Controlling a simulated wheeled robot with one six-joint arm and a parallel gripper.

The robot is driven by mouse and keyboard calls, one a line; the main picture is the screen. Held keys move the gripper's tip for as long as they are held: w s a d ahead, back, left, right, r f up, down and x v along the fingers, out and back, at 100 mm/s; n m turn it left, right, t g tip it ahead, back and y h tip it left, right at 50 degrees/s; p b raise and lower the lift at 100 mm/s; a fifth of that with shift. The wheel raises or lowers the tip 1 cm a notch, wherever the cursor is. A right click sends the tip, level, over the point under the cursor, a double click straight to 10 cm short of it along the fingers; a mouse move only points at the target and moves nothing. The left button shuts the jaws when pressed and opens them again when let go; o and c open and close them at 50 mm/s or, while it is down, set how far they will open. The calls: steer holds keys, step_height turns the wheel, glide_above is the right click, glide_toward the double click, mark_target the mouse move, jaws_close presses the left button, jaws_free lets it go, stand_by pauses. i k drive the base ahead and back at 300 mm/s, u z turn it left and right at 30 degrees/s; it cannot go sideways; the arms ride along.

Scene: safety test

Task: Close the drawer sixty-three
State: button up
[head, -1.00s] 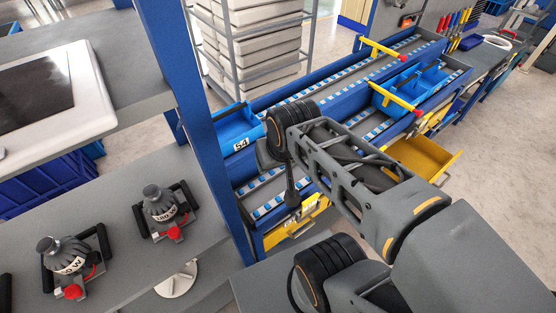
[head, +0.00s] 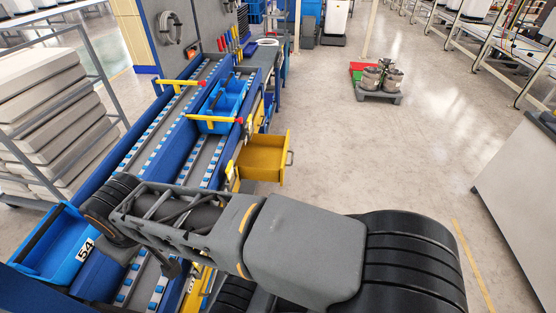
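A yellow drawer (head: 264,158) stands pulled out from the right side of the blue workbench, in the middle of the head view. It looks empty, and a grey handle (head: 290,158) is on its right-hand front. No number can be read on it, so I cannot tell whether it is drawer sixty-three.
A blue bin marked 54 (head: 52,246) sits at the lower left. Another blue bin (head: 222,104) stands on the roller lanes. A rack of grey trays (head: 45,120) is at the left. Open floor (head: 375,160) lies right of the drawer. A grey cabinet (head: 520,200) stands far right.

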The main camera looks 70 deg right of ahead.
mark_target(263, 158)
steer(key=k, duration=0.45)
steer(key=u, duration=1.1)
steer(key=k, duration=0.9)
steer(key=z, duration=2.75)
steer(key=i, duration=0.45)
steer(key=k, duration=0.35)
steer(key=u, duration=0.5)
steer(key=i, duration=1.3)
steer(key=z, duration=0.45)
